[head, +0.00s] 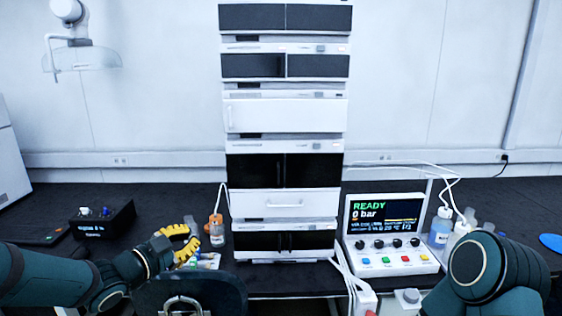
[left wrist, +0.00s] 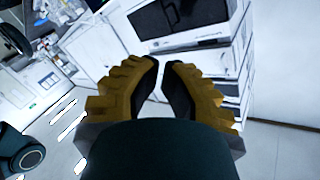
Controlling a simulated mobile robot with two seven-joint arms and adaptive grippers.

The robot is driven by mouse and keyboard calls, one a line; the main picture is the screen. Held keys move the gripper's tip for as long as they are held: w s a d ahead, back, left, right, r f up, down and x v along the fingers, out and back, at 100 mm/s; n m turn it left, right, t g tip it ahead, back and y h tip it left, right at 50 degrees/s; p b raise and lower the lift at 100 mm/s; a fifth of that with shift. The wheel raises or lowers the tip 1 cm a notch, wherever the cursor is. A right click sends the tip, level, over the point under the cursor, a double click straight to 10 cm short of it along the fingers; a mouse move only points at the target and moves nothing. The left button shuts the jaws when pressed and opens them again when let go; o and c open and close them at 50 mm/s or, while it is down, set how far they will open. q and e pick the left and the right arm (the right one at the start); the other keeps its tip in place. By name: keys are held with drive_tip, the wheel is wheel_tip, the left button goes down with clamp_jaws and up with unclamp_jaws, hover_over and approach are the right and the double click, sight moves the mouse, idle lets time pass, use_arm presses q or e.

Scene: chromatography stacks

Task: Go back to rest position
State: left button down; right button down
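My left gripper (head: 191,238) has yellow ridged fingers and is in front of the bench, left of the tall chromatography stack (head: 285,205). Its fingers are apart, with nothing between them. In the left wrist view the two fingers (left wrist: 161,68) show a narrow empty gap, with the white stack beyond. My right arm shows at the lower right in the head view, but its gripper is out of sight.
A bottle with an orange cap (head: 217,230) stands close to the right of my left gripper. A control box reading READY, 0 bar (head: 390,265) sits right of the stack, with bottles (head: 440,227) beside it. A black device (head: 102,217) stands at left.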

use_arm(q)
drive_tip(key=s+d+f+n+g+y, duration=0.25)
drive_tip(key=f+n, duration=0.25)
drive_tip(key=f, duration=0.7)
drive_tip(key=s+d+f+n+g+y, duration=0.1)
drive_tip(key=s+d+f+n+g, duration=0.25)
drive_tip(key=f, duration=0.75)
drive_tip(key=s+d+f+n+g, duration=0.2)
drive_tip(key=s+f+n+g, duration=0.1)
drive_tip(key=s+f, duration=0.4)
drive_tip(key=s+d+f+n+g+y, duration=0.1)
drive_tip(key=s+d+f+n+g, duration=0.2)
drive_tip(key=s+f, duration=0.5)
drive_tip(key=s, duration=0.3)
drive_tip(key=shift+g, duration=0.4)
drive_tip(key=shift+s+d+y, duration=0.1)
drive_tip(key=shift+y, duration=0.15)
